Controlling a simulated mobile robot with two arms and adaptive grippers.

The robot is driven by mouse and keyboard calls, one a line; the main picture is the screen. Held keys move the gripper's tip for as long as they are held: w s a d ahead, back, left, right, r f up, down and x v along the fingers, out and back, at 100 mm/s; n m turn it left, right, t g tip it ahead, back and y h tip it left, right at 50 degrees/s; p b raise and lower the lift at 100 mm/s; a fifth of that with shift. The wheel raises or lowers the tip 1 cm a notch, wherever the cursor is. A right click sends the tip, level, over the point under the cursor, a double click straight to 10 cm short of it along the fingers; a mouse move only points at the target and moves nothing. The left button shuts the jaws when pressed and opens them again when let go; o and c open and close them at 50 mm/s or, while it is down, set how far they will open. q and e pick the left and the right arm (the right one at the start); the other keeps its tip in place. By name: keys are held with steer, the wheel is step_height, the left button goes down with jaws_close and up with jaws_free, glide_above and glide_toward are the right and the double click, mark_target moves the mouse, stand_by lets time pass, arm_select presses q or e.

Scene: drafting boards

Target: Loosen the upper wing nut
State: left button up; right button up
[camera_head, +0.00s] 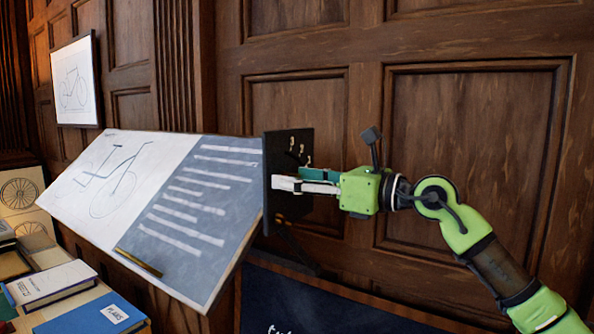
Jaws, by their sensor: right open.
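A dark upright plate (270,152) stands at the right edge of the tilted drafting board (226,270). Small pale metal pieces (302,148) show near the plate's top; I cannot tell whether one of them is the upper wing nut. My right gripper (292,180) is open and reaches in from the right, with its fingers at the plate's middle, just below these pieces. The fingers hide part of the plate, and I cannot tell whether they touch anything there. My left gripper is out of view.
A blue book (88,316) and a white book (50,284) lie at lower left. A framed bicycle drawing (75,82) hangs on the wood-panelled wall (470,140). A dark blue panel (330,308) is below the plate. The space right of the plate is free around my arm.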

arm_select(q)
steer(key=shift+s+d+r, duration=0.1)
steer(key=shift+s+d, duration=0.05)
arm_select(e)
steer(key=shift+w+a, duration=0.15)
steer(key=shift+w, duration=0.05)
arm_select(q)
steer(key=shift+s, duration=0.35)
arm_select(e)
steer(key=c, duration=1.1)
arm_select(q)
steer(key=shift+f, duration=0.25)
